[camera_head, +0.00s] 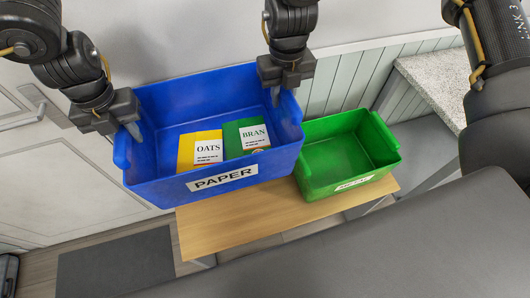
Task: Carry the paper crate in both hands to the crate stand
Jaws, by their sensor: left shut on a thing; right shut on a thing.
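The blue paper crate (165,188) has a white PAPER label on its front wall and two boxes inside, a yellow one marked OATS (188,150) and a green one marked BRAN (234,132). My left gripper (134,130) is shut on its left end wall. My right gripper (275,95) is shut on its right end wall. The crate looks roughly level, over the left part of a wooden-topped stand (235,222), and juts out past its left edge. I cannot tell whether it touches the stand; the crate hides its left back part.
A green crate (345,150), its label partly readable as METAL, stands on the right of the wooden top, close beside the blue crate. A speckled counter (440,85) is at the right. A dark mat (115,265) lies on the floor at lower left, before a pale door (60,180).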

